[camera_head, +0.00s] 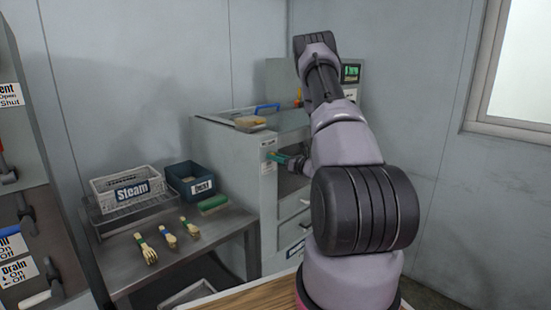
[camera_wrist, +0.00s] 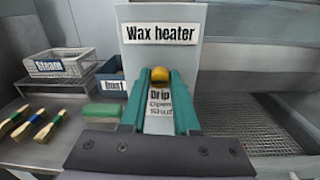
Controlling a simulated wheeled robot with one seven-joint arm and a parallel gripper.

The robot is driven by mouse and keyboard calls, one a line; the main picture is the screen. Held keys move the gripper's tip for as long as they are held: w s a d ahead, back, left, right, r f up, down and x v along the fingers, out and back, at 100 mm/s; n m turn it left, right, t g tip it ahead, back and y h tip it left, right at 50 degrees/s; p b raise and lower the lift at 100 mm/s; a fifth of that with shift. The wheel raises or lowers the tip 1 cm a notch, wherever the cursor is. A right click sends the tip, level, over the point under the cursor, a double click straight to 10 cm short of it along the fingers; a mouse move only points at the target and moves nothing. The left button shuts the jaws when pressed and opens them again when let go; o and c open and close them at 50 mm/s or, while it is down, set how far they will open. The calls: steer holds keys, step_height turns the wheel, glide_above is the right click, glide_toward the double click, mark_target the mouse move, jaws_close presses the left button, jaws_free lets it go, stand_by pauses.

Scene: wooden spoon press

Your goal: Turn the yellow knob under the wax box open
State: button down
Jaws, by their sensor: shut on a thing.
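The yellow knob (camera_wrist: 160,74) shows in the wrist view between the two green fingertips of my gripper (camera_wrist: 161,80). My gripper is shut on it, one finger on each side. The knob sits on the grey front panel of the wax box (camera_wrist: 182,14), below a "Wax heater" label (camera_wrist: 160,33). Under the knob a label (camera_wrist: 159,103) reads "Drip Open Shut". The fingers hide the knob's sides, and I cannot tell which way it is turned. In the head view my gripper (camera_head: 271,156) reaches the grey cabinet's near corner, and the knob cannot be made out there.
A metal table (camera_head: 206,244) stands left of the cabinet. A blue-handled item lies on the cabinet top (camera_head: 226,122). A mesh surface (camera_wrist: 245,114) lies right of the panel.

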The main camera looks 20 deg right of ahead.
steer(key=shift+n+h, duration=0.4)
steer(key=shift+n, duration=8.1)
steer(key=shift+s, duration=0.1)
steer(key=c, duration=0.6)
jaws_free()
steer(key=shift+c, duration=0.2)
steer(key=v, duration=1)
steer(key=shift+s, duration=0.35)
steer(key=shift+d, duration=0.15)
